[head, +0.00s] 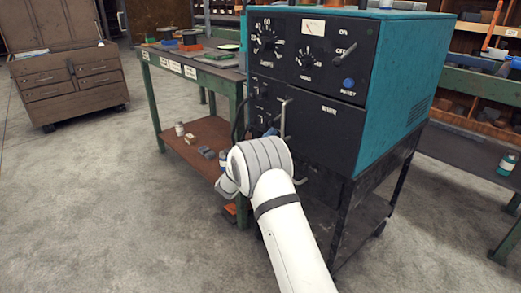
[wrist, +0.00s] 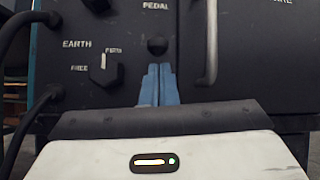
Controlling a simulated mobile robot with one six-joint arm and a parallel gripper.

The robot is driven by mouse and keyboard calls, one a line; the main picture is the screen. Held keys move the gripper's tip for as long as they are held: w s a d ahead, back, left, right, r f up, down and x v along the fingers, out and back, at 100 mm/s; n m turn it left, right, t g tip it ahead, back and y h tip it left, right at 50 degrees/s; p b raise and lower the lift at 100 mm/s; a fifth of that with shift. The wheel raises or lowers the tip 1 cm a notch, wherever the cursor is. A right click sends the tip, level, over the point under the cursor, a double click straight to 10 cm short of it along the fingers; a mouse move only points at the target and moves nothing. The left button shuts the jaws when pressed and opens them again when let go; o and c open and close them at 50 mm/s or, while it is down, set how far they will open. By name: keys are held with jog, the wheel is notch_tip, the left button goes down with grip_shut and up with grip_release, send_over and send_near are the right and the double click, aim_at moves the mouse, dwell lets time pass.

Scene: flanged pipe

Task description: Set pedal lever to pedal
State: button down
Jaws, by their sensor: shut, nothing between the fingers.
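The black front panel of a teal machine (head: 400,75) fills the wrist view. The word PEDAL stands at its top, with a small dark rounded knob (wrist: 157,45) below it, which looks like the pedal lever. My gripper (wrist: 157,72) is shut, its two blue fingers side by side and empty. The fingertips show just below the knob; I cannot tell whether they touch it. The lower part of the lever, if any, is hidden behind the fingers. In the head view my white arm covers most of the gripper and this part of the panel.
A black EARTH selector (wrist: 105,72) sits left of the fingers. A grey vertical handle (wrist: 211,45) stands close to their right. A black cable (wrist: 38,105) hangs at the far left. A green-legged bench (head: 190,75) stands left of the machine; open floor (head: 90,210) lies farther left.

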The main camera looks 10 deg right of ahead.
jog(key=shift+x, duration=0.8)
jog(key=shift+d+r, duration=0.1)
